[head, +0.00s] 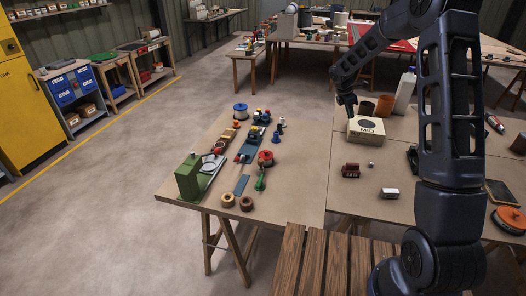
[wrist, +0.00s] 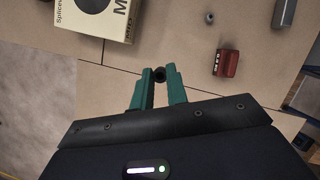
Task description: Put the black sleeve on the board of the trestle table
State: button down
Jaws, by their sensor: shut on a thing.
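The black sleeve (wrist: 159,75) is small and dark and sits between the green fingertips of my gripper (wrist: 158,88) in the wrist view. My gripper is shut on it. In the head view my gripper (head: 347,103) points down over the far part of the trestle table, close to the left of a cream box (head: 367,133); the sleeve cannot be made out there. The trestle table's tan board (head: 300,190) lies below, with bare areas; it also shows in the wrist view (wrist: 175,30). The exact height of the sleeve above the board is unclear.
The cream box (wrist: 95,18) is near the fingers in the wrist view, with a dark red block (wrist: 226,63) to the right. Tools, spools and a green machine (head: 188,177) crowd the board's left part. A slatted wooden surface (head: 325,262) stands in front.

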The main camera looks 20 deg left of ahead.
jog(key=s+a+n+t, duration=0.1)
jog(key=s+a+n, duration=0.15)
jog(key=a, duration=0.45)
jog(key=s+a+n, duration=0.1)
jog(key=s+a, duration=0.3)
jog(key=a, duration=0.3)
jog(key=n+t+y, duration=0.2)
jog(key=n+y, duration=0.2)
jog(key=n, duration=0.6)
send_over(232, 190)
jog(key=s, duration=0.1)
notch_tip(232, 190, down, 20)
jog(key=shift+s+a+r, duration=0.1)
jog(key=shift+s, duration=0.05)
jog(key=c, duration=1.5)
grip_release()
jog(key=shift+o, duration=0.6)
